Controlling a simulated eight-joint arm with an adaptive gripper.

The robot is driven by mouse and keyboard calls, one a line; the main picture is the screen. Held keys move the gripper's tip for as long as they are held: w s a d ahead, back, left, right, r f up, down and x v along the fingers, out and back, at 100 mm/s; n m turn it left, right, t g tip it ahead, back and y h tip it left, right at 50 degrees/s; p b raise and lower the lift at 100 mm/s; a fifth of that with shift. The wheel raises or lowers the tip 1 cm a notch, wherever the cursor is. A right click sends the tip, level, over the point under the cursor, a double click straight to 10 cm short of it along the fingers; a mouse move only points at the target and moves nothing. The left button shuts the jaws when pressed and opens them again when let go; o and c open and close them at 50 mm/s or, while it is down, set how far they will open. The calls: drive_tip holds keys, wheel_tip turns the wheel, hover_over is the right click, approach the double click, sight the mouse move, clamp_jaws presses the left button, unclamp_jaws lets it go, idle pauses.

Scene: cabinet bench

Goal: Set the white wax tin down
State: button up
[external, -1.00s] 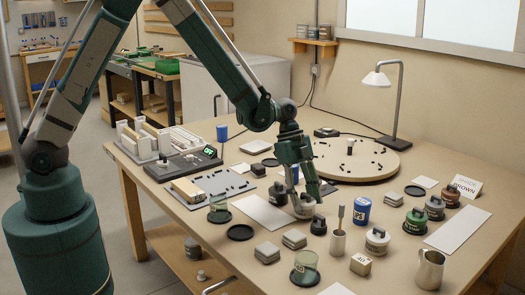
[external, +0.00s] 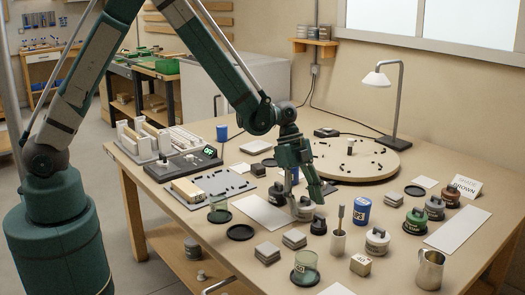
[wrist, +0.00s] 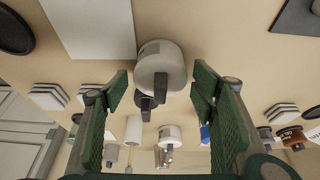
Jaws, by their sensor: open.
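A white tin with a dark grip on top (external: 303,212) stands on the table under my gripper (external: 303,194), beside the right edge of a white sheet (external: 264,212). In the wrist view the tin (wrist: 160,58) sits between and just beyond the spread fingers of my gripper (wrist: 160,92), with a gap on each side. The fingers are open and hold nothing. A second, similar white tin (external: 377,241) stands further right. I cannot read the tins' labels.
A dark-topped tin (external: 318,225) stands close to the tin at my gripper. A metal cup with a tool (external: 338,241) and a blue can (external: 361,210) are nearby. Grey stacked tiles (external: 294,238) lie in front. A round board (external: 360,160) is behind.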

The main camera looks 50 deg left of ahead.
drive_tip(key=shift+r, duration=0.1)
drive_tip(key=shift+r+p, duration=0.6)
drive_tip(key=shift+r, duration=0.1)
drive_tip(key=p+v, duration=0.2)
drive_tip(key=v, duration=0.9)
drive_tip(key=shift+a+r, duration=0.15)
drive_tip(key=shift+r, duration=0.15)
